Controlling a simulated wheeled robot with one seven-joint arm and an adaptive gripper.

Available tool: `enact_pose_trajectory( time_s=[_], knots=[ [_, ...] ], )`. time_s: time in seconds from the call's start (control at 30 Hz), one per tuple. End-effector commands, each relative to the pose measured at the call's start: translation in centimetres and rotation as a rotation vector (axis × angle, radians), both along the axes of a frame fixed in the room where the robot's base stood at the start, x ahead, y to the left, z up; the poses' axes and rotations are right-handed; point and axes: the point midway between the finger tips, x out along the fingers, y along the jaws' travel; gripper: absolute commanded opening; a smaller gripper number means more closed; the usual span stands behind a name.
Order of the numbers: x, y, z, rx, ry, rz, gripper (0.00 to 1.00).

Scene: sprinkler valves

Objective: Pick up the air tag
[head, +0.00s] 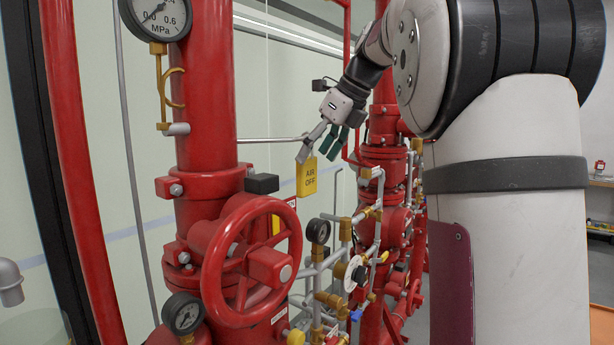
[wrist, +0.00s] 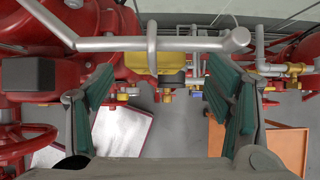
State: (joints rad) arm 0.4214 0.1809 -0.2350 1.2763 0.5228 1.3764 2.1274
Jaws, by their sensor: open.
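The yellow air tag (head: 307,177), lettered "AIR OFF", hangs upright below a thin grey rod (head: 268,140) in the head view. The fingers appear empty. Contact between a finger and the tag cannot be told.
A red handwheel (head: 250,260) on a thick red pipe stands left of the tag. Gauges, brass fittings and small grey pipes (head: 345,250) lie below and to the right. In the wrist view, a black block (wrist: 28,80) is at left and an orange-edged panel (wrist: 285,145) at lower right.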

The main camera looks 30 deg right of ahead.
Motion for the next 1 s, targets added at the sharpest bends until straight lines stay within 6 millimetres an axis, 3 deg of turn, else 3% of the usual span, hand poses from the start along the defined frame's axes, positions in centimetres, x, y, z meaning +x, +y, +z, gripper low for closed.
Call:
enact_pose_trajectory(
  time_s=[0.4, 0.67, 0.9, 1.0],
  knots=[
    [2.0, 1.3, -4.2, 0.001, 0.002, 0.001, 0.73],
    [2.2, 1.3, -4.5, 0.001, 0.000, 0.001, 0.73],
    [2.2, 1.3, -4.4, 0.001, 0.000, 0.001, 0.22],
    [2.2, 1.3, -4.4, 0.001, 0.000, 0.001, 0.22]
  ],
)
